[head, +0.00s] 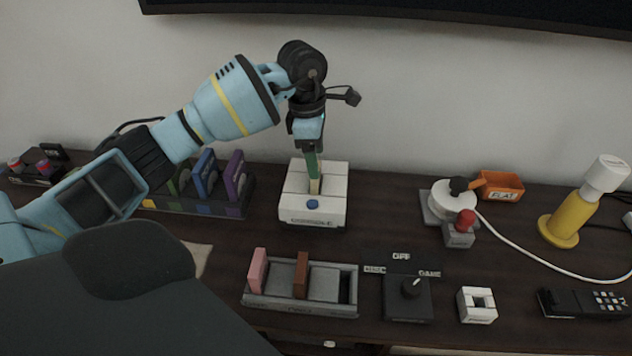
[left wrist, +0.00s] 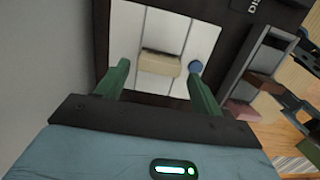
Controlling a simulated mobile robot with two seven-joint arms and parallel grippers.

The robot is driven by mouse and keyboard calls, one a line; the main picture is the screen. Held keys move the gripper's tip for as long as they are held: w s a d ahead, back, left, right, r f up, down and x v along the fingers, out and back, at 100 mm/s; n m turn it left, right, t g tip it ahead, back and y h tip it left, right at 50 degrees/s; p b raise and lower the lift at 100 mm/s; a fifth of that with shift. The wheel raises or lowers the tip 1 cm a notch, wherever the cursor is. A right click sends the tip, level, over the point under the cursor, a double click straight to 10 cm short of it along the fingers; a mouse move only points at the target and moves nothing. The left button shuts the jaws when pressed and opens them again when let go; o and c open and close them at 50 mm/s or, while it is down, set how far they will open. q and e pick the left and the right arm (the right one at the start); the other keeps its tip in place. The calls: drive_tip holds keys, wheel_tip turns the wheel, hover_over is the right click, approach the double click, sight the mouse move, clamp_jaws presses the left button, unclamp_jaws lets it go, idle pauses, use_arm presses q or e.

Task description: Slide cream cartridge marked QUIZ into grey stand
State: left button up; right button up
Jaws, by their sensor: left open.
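The cream cartridge (head: 315,187) stands in the slot of a white console (head: 330,208); no marking on it is readable. In the left wrist view the cartridge (left wrist: 160,63) shows as a cream block between my fingers. My left gripper (head: 312,172) is open over the console, its green fingers on either side of the cartridge with gaps visible. The grey stand (head: 287,304) is in front of the console, with a pink cartridge (head: 258,270) and a brown cartridge (head: 301,274) in it. Its right part looks empty. My right gripper is out of view.
A rack (head: 238,210) with several coloured cartridges stands left of the console. A dark knob box (head: 407,298) and a small white block (head: 477,304) are right of the stand.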

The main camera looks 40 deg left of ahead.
use_arm(q)
drive_tip(key=shift+d+f, duration=0.1)
drive_tip(key=shift+f, duration=2.45)
drive_tip(key=c, duration=0.7)
drive_tip(key=shift+c, duration=0.2)
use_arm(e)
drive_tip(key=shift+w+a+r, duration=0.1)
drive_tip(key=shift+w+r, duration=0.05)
use_arm(q)
drive_tip(key=shift+r, duration=0.65)
wheel_tip(320, 180, up, 7)
drive_tip(key=shift+r, duration=0.9)
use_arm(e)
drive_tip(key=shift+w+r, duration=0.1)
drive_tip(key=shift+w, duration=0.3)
